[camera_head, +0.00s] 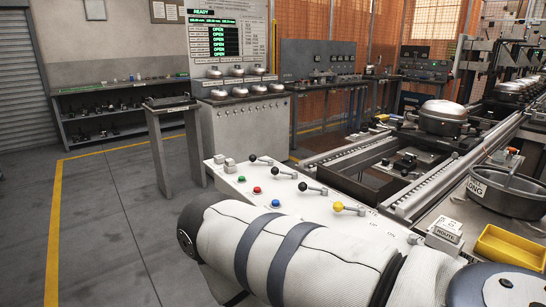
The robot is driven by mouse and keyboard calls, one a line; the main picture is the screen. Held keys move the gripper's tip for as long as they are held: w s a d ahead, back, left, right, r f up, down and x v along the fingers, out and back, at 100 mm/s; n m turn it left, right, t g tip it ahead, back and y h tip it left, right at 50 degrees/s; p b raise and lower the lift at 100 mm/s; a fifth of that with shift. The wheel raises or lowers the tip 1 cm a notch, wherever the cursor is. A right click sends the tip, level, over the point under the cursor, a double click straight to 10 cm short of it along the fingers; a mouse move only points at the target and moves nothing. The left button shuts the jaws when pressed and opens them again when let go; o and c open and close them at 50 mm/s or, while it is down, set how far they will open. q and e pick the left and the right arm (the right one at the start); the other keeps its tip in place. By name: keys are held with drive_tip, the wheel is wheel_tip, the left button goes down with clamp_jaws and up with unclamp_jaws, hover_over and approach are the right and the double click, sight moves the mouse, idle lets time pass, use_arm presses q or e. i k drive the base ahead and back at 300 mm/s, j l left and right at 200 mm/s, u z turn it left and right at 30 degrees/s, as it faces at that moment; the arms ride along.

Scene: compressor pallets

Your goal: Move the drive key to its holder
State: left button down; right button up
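I cannot pick out the drive key or its holder for certain. A thin tool with an orange-red end (513,153) rises from a round dark pan (508,194) at the right; I cannot tell whether it is the drive key. One of my arms, in a light fabric sleeve with dark bands, crosses the bottom of the head view and hides part of the console. Neither of my grippers shows in this view.
A light control console (235,182) with coloured buttons and levers stands just beyond my arm. A yellow tray (510,247) and a ROUTE block (445,235) are at the lower right. A conveyor carries a compressor (443,118). The floor at left is clear.

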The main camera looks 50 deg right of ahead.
sight(230, 162)
drive_tip(key=i+l+z, duration=0.2)
drive_tip(key=i+z, duration=0.9)
drive_tip(key=i, duration=0.15)
